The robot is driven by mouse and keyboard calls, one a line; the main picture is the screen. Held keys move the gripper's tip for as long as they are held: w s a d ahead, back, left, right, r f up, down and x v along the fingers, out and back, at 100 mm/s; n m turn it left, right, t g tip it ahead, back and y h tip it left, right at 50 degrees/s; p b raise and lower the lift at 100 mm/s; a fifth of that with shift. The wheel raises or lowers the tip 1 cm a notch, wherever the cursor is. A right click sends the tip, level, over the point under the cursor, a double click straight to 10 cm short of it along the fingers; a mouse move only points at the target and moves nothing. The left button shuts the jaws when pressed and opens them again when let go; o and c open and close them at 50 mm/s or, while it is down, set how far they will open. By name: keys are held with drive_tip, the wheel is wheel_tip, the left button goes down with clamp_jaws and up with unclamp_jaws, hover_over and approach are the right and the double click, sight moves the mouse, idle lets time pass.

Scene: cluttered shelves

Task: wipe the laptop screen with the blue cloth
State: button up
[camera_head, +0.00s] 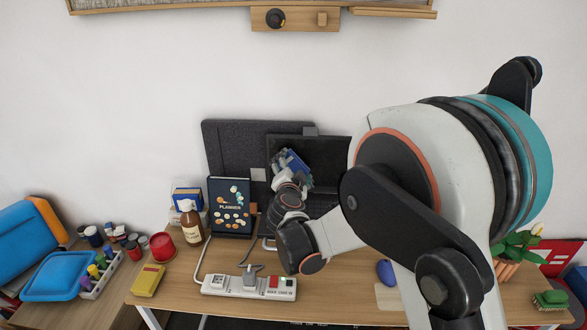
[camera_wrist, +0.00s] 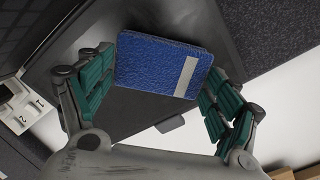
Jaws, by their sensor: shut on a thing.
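The blue cloth (camera_wrist: 150,62), a folded rectangular pad with a pale strip, is held between the green-padded fingers of my gripper (camera_wrist: 158,72). In the head view the cloth (camera_head: 293,162) is small and partly hidden by my gripper (camera_head: 290,175). The laptop stands open at the back of the desk, and its dark screen (camera_head: 328,160) is just behind and right of the cloth. In the wrist view the dark screen (camera_wrist: 135,112) lies behind the cloth. I cannot tell whether they touch. My arm hides much of the laptop's right side.
A planner (camera_head: 231,205), a brown bottle (camera_head: 190,222) and a red cup (camera_head: 162,248) stand left of the laptop. A white power strip (camera_head: 248,287) lies in front. A blue mouse (camera_head: 386,272) and a potted plant (camera_head: 515,255) are right. A grey panel (camera_head: 228,142) stands behind.

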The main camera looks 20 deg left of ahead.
drive_tip(key=shift+v, duration=2.45)
drive_tip(key=shift+s, duration=0.1)
drive_tip(key=v, duration=0.3)
